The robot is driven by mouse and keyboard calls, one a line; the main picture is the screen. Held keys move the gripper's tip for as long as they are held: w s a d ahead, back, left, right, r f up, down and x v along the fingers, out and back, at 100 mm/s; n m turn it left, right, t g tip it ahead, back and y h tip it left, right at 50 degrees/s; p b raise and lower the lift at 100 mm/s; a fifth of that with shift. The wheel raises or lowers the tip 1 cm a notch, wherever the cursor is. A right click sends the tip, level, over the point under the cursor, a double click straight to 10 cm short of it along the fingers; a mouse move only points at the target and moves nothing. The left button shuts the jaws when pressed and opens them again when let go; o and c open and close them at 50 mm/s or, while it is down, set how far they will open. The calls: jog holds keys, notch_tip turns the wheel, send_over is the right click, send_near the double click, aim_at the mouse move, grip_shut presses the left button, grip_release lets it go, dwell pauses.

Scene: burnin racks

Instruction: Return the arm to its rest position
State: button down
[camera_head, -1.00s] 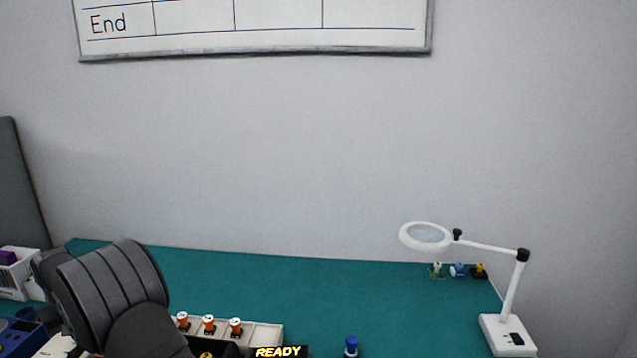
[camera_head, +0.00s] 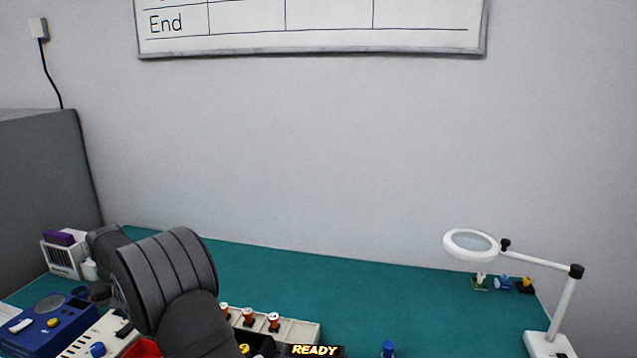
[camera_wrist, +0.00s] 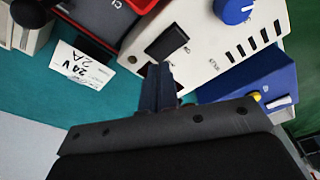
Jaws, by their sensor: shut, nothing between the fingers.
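My gripper (camera_wrist: 158,88) shows in the wrist view with its two dark fingers together and nothing between them. It hangs over the teal mat (camera_wrist: 100,115), close to the front edge of a white device (camera_wrist: 200,30) with a blue knob and a black rocker switch. In the head view my dark arm stands at the lower left, and the fingers are hidden or too small to make out there.
A blue box (camera_head: 50,325) stands at the lower left, beside the white device. A pale rack (camera_head: 300,331) with several orange-topped parts and a READY display (camera_head: 316,351) lie right of my arm. A magnifier lamp (camera_head: 565,310) stands far right. The mat's middle back is clear.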

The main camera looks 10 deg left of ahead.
jog(key=s+d+r+m+t, duration=0.2)
jog(key=s+r+m, duration=0.1)
jog(key=s+r, duration=0.3)
jog(key=s+d+r+m+t, duration=0.2)
jog(key=s+r+m, duration=0.2)
jog(key=r, duration=0.7)
jog(key=shift+s+d+r+y, duration=0.15)
jog(key=shift+s+d+y, duration=0.2)
jog(key=shift+s, duration=1)
